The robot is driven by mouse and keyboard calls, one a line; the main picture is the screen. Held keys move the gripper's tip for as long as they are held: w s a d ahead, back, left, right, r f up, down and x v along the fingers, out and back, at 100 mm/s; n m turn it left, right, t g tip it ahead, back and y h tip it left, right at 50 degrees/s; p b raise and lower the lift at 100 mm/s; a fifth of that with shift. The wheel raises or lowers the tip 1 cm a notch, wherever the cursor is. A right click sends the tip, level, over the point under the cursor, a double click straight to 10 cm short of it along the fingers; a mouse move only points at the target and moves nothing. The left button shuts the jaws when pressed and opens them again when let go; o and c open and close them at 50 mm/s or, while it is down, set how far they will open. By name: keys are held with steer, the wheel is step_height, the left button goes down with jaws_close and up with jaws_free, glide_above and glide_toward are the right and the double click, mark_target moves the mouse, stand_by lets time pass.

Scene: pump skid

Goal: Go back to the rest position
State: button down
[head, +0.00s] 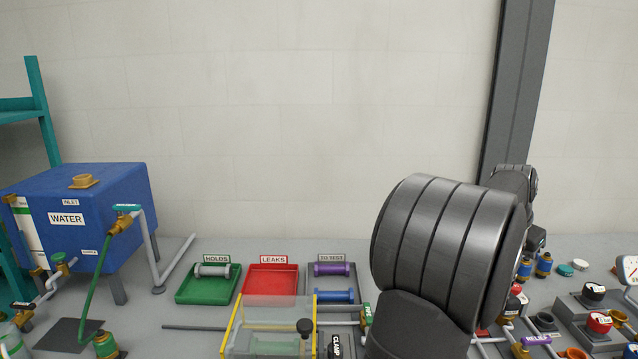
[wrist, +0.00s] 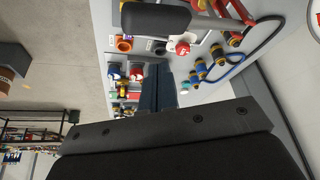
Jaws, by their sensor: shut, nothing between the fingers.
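My arm fills the right of the head view, its dark links in front of the bench. My gripper (wrist: 157,90) shows in the wrist view as dark, shut fingers beyond the wide black gripper body, with nothing between them. In the head view the arm's end is mostly hidden behind my own links. It is at the right, above the back of the bench. The rest position itself is not marked in either view.
A green HOLDS tray (head: 207,297) holds a grey cylinder (head: 212,270). The red LEAKS tray (head: 270,281) is empty. The TO TEST tray (head: 333,281) holds purple and blue cylinders. A blue WATER tank (head: 105,200) stands left. Knobs and fittings crowd the right.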

stand_by(0.3)
steer(key=shift+f, duration=2.95)
